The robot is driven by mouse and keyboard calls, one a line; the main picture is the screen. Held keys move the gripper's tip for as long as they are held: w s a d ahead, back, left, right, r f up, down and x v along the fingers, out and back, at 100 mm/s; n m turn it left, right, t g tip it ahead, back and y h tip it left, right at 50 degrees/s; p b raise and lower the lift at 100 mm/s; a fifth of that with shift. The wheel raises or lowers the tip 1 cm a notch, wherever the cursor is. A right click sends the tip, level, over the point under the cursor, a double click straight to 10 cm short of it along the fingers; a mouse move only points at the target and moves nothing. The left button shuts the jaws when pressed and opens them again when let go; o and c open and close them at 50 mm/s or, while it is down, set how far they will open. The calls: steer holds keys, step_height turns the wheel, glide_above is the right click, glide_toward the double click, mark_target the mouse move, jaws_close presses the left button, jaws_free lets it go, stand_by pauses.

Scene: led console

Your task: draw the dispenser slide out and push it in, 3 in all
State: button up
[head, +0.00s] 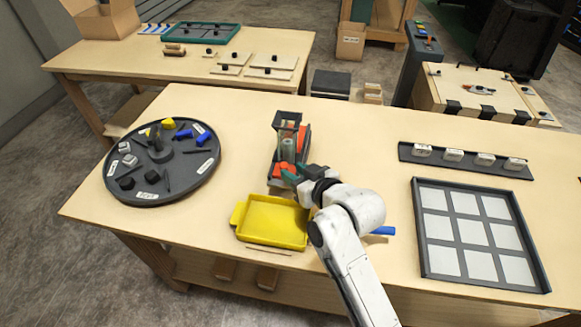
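The dispenser (287,121) stands near the middle of the table, a dark upright frame with a greenish column inside and orange parts at its base and right side. Its orange slide (281,169) shows low at the front. My gripper (291,175), with dark green fingers, is right at the front of the dispenser, beside or over the slide. The fingers and wrist cover part of the slide, so I cannot tell whether they are closed on it. A yellow tray (272,221) lies just in front of the dispenser, below my gripper.
A round dark tray (148,199) with several small coloured parts sits at left. A dark rack (466,167) with several white blocks and a grid panel (455,231) are at right. A blue rod (383,230) lies beside my arm. The tabletop (350,130) right of the dispenser is clear.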

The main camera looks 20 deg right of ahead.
steer(key=shift+x, duration=1.4)
jaws_close()
steer(key=shift+s, duration=0.1)
